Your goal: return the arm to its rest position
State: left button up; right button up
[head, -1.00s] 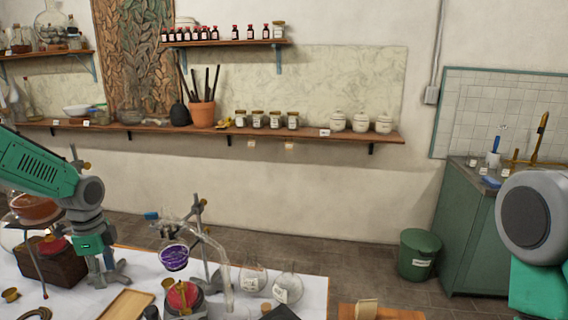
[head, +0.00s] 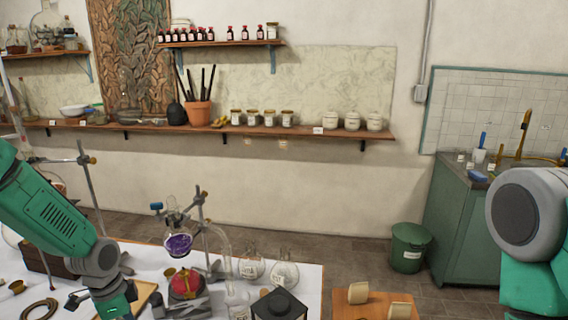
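My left arm comes in from the left as a green and grey arm over the white-covered bench (head: 310,286). Its lower end runs out of the bottom of the head view, and its gripper fingers are not in view. My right arm shows only as a grey joint and green link at the right edge; its gripper is out of view. A flask with purple liquid (head: 178,244) hangs in a stand right of the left arm. A red round item (head: 186,284) sits below it.
Clear labelled flasks (head: 284,272) and a dark lantern-like box (head: 280,304) stand on the bench's right part. A green bin (head: 410,246) stands by the green sink cabinet (head: 466,232). Wall shelves (head: 200,130) hold jars.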

pick_arm(q)
jog(key=s+d+f+n, duration=0.3)
jog(key=s+d+f, duration=0.15)
jog(key=s, duration=0.35)
jog(key=s+d+f+n, duration=0.35)
jog(key=s+f, duration=0.25)
jog(key=s, duration=0.3)
jog(key=s+n+y, duration=0.1)
jog(key=s+n, duration=0.4)
jog(key=s, duration=1)
jog(key=w+d+f+b, duration=0.1)
jog(key=w+f+b, duration=0.1)
jog(key=f+b, duration=0.5)
jog(key=w+d+f+b, duration=0.1)
jog(key=f+b, duration=0.6)
jog(key=b, duration=0.1)
jog(key=shift+w+f+m+b, duration=0.3)
jog(key=shift+w+m+b, duration=0.05)
jog(key=shift+w, duration=0.05)
jog(key=shift+a, duration=0.1)
